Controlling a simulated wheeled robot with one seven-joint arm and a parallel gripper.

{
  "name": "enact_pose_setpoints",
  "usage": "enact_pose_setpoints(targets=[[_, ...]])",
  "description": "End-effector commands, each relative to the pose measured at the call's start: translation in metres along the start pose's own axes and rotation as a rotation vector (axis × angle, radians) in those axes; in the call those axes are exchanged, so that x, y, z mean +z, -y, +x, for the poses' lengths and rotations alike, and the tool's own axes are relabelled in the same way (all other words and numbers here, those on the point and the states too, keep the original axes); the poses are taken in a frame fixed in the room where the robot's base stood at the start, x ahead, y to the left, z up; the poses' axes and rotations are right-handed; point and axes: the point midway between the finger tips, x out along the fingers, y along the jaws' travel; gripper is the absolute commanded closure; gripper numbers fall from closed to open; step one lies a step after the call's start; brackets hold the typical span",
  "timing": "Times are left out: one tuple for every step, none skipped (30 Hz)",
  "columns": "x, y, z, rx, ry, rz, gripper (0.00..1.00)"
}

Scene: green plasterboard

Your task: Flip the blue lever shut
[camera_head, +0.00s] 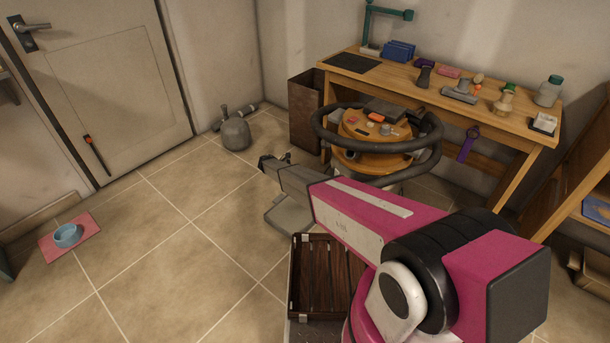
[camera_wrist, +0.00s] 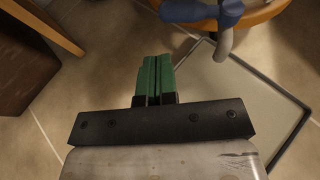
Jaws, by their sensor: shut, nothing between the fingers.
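A blue handle-like part (camera_wrist: 203,12), which looks like the lever, shows at the top of the wrist view. It joins a pale grey curved bar (camera_wrist: 225,42) at the edge of a round wooden top. Its upper end is cut off by the frame, so I cannot tell how far it is turned. My gripper (camera_wrist: 157,60) has green fingers pressed together with nothing between them. It is apart from the blue part, lower and to its left in that view. In the head view my gripper (camera_head: 266,162) is left of the round wooden stand (camera_head: 355,128); I cannot make out the lever there.
A dark padded ring (camera_head: 330,138) surrounds the stand, which carries small items. A wooden workbench (camera_head: 430,92) with tools stands behind. A brown bin (camera_head: 303,105) is at the stand's left. A slatted crate (camera_head: 310,275) is on the floor below my arm. The tiled floor at left is mostly clear.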

Motion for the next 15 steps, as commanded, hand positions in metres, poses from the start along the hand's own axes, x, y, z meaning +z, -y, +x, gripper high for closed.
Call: enact_pose_setpoints(targets=[[0.000,-0.003,-0.009,0.001,-0.001,0.000,1.00],[0.000,-0.004,-0.014,0.000,0.000,0.000,1.00],[0.000,-0.005,-0.019,0.000,0.000,0.000,1.00],[0.000,-0.005,-0.023,0.000,0.000,0.000,1.00],[0.000,-0.006,-0.026,0.000,0.000,0.000,1.00],[0.000,-0.006,-0.030,0.000,0.000,0.000,1.00],[0.000,-0.007,-0.032,0.000,0.000,0.000,1.00],[0.000,-0.007,-0.033,0.000,0.000,0.000,1.00],[0.000,-0.007,-0.035,0.000,0.000,0.000,1.00],[0.000,-0.007,-0.036,0.000,0.000,0.000,1.00],[0.000,-0.007,-0.037,0.000,0.000,0.000,1.00],[0.000,-0.007,-0.037,-0.001,0.000,0.000,1.00],[0.000,-0.007,-0.037,-0.001,0.000,0.000,1.00],[0.000,-0.007,-0.038,-0.001,0.000,0.000,1.00],[0.000,-0.007,-0.037,-0.001,0.000,0.000,1.00]])
